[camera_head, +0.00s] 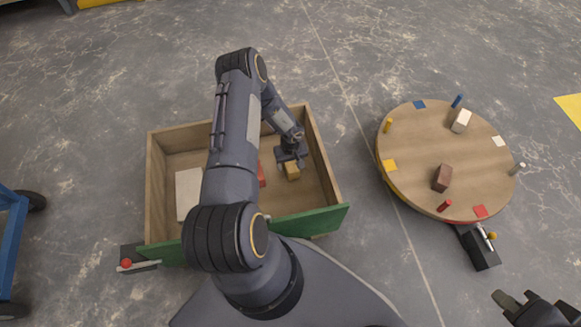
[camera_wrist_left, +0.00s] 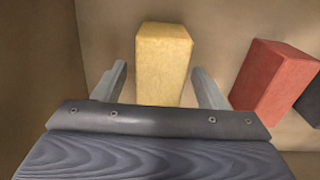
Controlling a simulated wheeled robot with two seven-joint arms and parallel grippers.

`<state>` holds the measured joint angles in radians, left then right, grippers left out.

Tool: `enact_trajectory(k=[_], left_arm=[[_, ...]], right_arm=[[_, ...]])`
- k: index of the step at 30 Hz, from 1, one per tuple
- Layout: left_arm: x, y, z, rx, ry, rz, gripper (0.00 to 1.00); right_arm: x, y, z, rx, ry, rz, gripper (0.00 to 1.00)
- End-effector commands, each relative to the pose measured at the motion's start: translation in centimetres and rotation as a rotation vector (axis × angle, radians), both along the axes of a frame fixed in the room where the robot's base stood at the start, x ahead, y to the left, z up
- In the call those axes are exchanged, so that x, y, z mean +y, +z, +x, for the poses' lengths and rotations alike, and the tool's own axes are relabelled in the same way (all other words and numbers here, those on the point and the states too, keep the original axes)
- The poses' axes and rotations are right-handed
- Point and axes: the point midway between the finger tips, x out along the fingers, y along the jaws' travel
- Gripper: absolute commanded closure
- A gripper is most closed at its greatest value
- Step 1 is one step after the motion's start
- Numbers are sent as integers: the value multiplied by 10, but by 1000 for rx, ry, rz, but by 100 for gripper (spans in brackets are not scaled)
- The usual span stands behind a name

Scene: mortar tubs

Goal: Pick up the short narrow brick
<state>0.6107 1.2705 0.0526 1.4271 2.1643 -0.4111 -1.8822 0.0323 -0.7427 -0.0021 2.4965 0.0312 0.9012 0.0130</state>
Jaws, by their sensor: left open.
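A short, narrow yellow brick (camera_head: 292,172) lies in the right part of the wooden box with the green front. It also shows in the left wrist view (camera_wrist_left: 163,62), between the two fingers. My left gripper (camera_head: 291,160) is open and reaches down into the box at this brick. In the left wrist view its fingers (camera_wrist_left: 160,88) stand one on each side of the near end of the brick, with gaps visible. A red brick (camera_wrist_left: 273,78) lies to the right there, with a dark brick beyond it. My right gripper (camera_head: 516,300) is at the lower right, empty-looking and partly cut off.
The box's wooden walls (camera_head: 325,157) and green front (camera_head: 310,220) surround the bricks. A pale block (camera_head: 188,190) lies at the box's left. My left arm hides the box's middle. A round wooden turntable (camera_head: 425,155) with blocks and pegs stands right, with floor between.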

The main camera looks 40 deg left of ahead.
Motion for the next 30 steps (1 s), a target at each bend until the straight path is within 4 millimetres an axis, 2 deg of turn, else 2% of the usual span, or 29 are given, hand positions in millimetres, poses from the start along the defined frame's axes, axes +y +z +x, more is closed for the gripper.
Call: enact_trajectory(k=[3, 17, 25, 30], left_arm=[[0, 1, 0, 0, 0, 0, 35], [0, 1, 0, 0, 0, 0, 95], [0, 5, 1, -2, 0, 0, 96], [1, 32, 1, -4, 1, 0, 96]], right_arm=[[0, 1, 0, 0, 0, 0, 100], [0, 1, 0, 0, 0, 0, 100], [0, 3, 0, 0, 0, 0, 100], [0, 16, 0, 0, 0, 0, 100]])
